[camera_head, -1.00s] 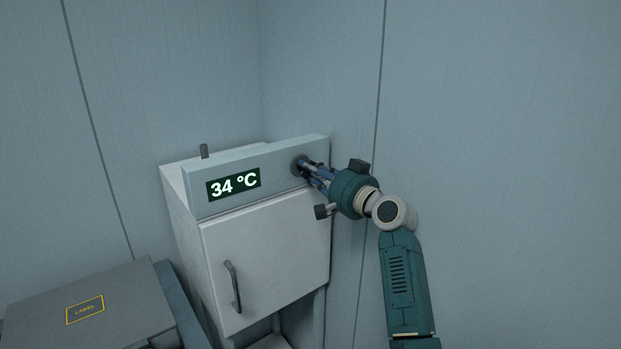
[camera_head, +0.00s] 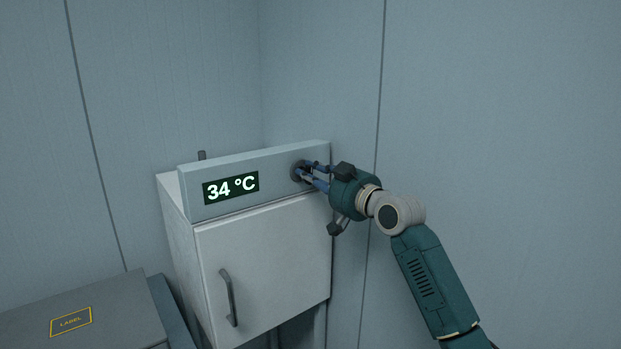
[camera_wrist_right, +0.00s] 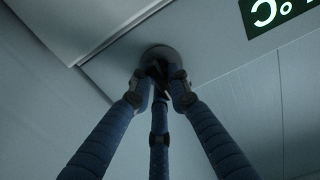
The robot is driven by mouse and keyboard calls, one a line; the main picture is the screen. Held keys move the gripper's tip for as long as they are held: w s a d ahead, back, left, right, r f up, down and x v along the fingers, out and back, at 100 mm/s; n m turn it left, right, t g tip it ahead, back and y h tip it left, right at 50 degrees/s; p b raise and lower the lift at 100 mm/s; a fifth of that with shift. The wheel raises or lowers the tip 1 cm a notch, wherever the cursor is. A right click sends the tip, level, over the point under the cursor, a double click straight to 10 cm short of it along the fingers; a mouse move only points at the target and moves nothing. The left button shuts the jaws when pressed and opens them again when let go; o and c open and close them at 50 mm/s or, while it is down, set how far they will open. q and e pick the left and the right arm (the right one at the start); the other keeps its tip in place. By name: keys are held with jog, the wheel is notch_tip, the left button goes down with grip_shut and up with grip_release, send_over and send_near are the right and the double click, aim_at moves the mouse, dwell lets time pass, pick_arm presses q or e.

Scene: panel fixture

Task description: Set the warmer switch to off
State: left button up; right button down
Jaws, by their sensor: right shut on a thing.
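The warmer (camera_head: 262,265) is a pale grey cabinet with a sloped top panel and a display (camera_head: 231,188) reading 34 °C. The warmer switch (camera_head: 298,170) is a round dark dial at the right end of that panel. My right gripper (camera_head: 308,173) is shut on the switch's knob, its blue fingers reaching in from the right. In the right wrist view the fingers (camera_wrist_right: 160,85) close around the dark knob, in front of the round switch base (camera_wrist_right: 163,54). The fingers hide most of the knob, so its setting cannot be read. My left gripper is out of view.
The warmer door has a vertical handle (camera_head: 228,298) and is shut. A grey box with a yellow label (camera_head: 70,322) sits at the lower left. Walls stand close behind and to the right of the warmer.

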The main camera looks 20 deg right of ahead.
jog(key=shift+n, duration=0.3)
jog(key=c, duration=1.7)
grip_release()
jog(key=shift+d, duration=0.1)
jog(key=shift+o, duration=0.2)
jog(key=shift+s, duration=0.1)
jog(key=v, duration=1.1)
jog(key=shift+s+d, duration=0.15)
jog(key=shift+s, duration=0.25)
